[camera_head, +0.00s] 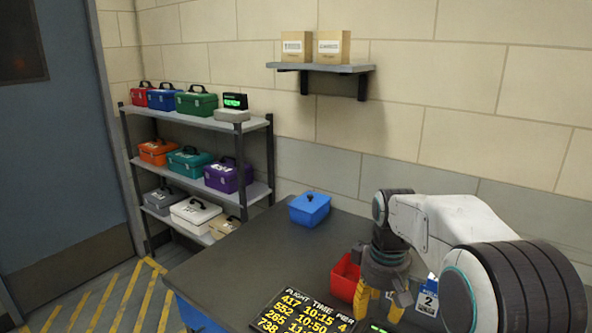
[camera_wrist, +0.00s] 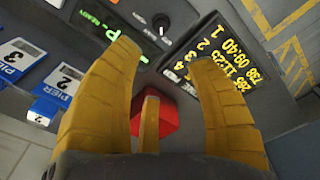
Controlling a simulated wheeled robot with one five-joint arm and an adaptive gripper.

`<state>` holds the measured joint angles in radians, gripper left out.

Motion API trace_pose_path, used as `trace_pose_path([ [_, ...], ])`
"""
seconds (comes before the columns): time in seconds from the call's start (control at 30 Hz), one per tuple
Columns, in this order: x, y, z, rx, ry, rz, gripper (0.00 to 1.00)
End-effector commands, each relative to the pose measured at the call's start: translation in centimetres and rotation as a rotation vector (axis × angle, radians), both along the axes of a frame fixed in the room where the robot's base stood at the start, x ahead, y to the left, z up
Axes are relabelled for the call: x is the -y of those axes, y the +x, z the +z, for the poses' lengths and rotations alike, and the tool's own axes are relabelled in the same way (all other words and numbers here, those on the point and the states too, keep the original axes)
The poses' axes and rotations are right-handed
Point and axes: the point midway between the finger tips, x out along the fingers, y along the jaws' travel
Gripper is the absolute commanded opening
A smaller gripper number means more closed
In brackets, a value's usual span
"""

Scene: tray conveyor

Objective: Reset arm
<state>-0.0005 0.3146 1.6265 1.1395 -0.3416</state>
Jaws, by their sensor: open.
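My gripper (camera_head: 379,300) points downward over the right part of the dark table (camera_head: 240,262). Its yellow fingers (camera_wrist: 160,85) are spread and hold nothing in the wrist view. A red open bin (camera_head: 345,277) stands on the table just left of my gripper. Red also shows between the fingers in the wrist view (camera_wrist: 168,117), partly hidden by them. My white arm (camera_head: 440,220) covers the table's right side.
A flight board (camera_head: 303,312) lies at the table's front. A blue box (camera_head: 309,208) stands at the back left. A PIER 2 sign (camera_head: 428,298) is right of my gripper. A shelf rack (camera_head: 190,115) with several coloured cases stands left. The table's left middle is clear.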

Motion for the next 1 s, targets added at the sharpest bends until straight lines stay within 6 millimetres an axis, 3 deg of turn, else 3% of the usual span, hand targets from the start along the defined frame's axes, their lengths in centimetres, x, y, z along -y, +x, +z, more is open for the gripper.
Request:
trace_pose_path([
  [0.13, 0.0, -2.8, -3.7, -0.064, 0.004, -0.151, 0.51],
  [0.3, 0.0, -7.4, -5.0, -0.094, 0.004, -0.265, 0.51],
  [0.7, 0.0, -20.7, -1.4, -0.006, 0.02, -0.339, 0.51],
  [0.87, 0.1, -23.1, 0.3, 0.074, 0.033, -0.338, 0.51],
  [1.0, 0.1, -23.3, 2.4, 0.163, 0.048, -0.336, 0.51],
])
